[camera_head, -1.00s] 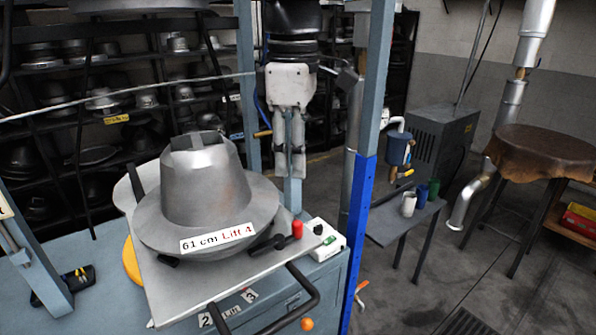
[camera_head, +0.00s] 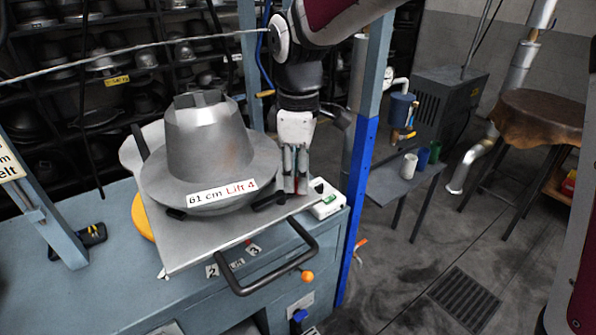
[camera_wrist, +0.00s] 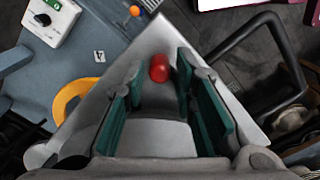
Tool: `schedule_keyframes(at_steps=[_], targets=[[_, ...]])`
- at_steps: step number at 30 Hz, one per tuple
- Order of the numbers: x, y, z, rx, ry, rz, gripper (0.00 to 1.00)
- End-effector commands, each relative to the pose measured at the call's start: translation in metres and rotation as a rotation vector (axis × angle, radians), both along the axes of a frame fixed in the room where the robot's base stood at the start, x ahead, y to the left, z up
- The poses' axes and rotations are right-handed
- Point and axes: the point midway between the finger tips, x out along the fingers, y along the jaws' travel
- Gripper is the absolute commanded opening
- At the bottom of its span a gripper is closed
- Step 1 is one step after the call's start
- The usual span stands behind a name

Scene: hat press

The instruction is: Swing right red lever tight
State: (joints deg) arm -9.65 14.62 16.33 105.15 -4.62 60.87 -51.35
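The right red lever (camera_head: 269,201) has a black arm at the right front of the metal plate. Its red knob is mostly hidden behind my fingers in the head view, but the red knob shows clearly in the wrist view (camera_wrist: 158,68). My gripper (camera_head: 292,186) points down over the knob end of the lever. In the wrist view the teal-padded fingers are open, one on each side of the knob, with gaps visible. The grey hat form (camera_head: 208,140), labelled "61 cm Lift 4", sits on the plate (camera_head: 195,245) just left of my fingers.
A black bar handle (camera_head: 285,277) juts from the front of the plate. A white control box (camera_head: 328,204) stands right of my gripper, near a blue-grey post (camera_head: 365,170). An orange ring (camera_head: 142,217) is at the left. A side table (camera_head: 385,185) stands farther right.

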Motion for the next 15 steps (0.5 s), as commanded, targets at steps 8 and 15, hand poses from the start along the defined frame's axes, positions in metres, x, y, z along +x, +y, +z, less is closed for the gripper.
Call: schedule_keyframes(at_steps=[8,15], targets=[[-0.0003,-0.0002,-0.0144,-0.001,0.0,0.0,0.25],[-0.0001,-0.0003,-0.0145,0.0,0.0,0.0,0.18]])
